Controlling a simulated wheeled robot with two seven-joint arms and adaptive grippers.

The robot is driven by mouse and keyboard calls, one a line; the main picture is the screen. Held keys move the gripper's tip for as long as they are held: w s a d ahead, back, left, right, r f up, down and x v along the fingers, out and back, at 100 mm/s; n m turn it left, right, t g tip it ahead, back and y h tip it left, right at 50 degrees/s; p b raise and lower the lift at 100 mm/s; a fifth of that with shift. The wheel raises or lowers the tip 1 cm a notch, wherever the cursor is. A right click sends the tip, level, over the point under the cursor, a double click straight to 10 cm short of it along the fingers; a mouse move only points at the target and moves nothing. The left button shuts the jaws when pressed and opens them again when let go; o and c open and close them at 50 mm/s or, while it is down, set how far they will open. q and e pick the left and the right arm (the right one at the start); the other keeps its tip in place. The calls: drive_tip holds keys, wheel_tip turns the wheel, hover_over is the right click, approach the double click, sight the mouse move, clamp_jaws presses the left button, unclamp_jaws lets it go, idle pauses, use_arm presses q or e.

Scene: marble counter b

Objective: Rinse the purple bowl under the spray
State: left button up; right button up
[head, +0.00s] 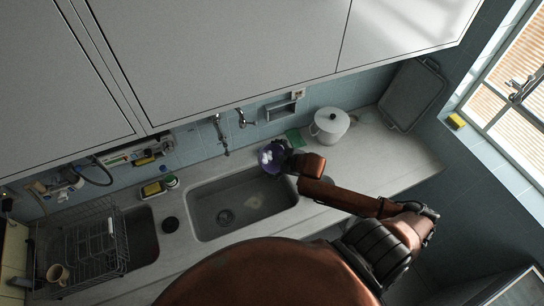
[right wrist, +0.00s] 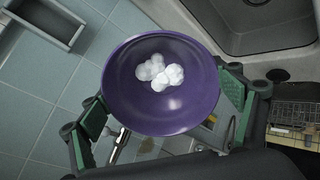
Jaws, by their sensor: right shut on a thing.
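The purple bowl (head: 266,161) is held at the back right corner of the large sink basin (head: 212,229) in the head view. My right gripper (head: 283,157) is shut on it. In the right wrist view the bowl (right wrist: 160,112) sits between the green-padded fingers of the gripper (right wrist: 165,105), its inside facing the camera. Several white foam-like blobs (right wrist: 158,73) lie in it. Chrome wall taps (head: 220,135) are behind the sink, left of the bowl. I see no running water. My left gripper is not in view.
A white lidded pot (head: 330,125) stands right of the bowl, with a grey tray (head: 413,93) leaning beyond it. A wire dish rack (head: 80,247) and a yellow sponge (head: 152,189) are at the left. Cabinets (head: 220,50) overhang the back.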

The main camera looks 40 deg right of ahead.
sight(265, 154)
drive_tip(key=w+a+f+b, duration=0.1)
drive_tip(key=w+b, duration=0.5)
drive_tip(key=w, duration=0.7)
drive_tip(key=shift+w+a+f+b, duration=0.15)
drive_tip(key=shift+w+f+b, duration=0.25)
drive_tip(key=shift+f, duration=0.5)
drive_tip(key=shift+s+d+p, duration=0.2)
drive_tip(key=shift+s+p, duration=1)
drive_tip(key=shift+s, duration=0.8)
drive_tip(key=shift+s+d+p, duration=0.15)
drive_tip(key=shift+s+p, duration=1.05)
drive_tip(key=shift+s, duration=0.8)
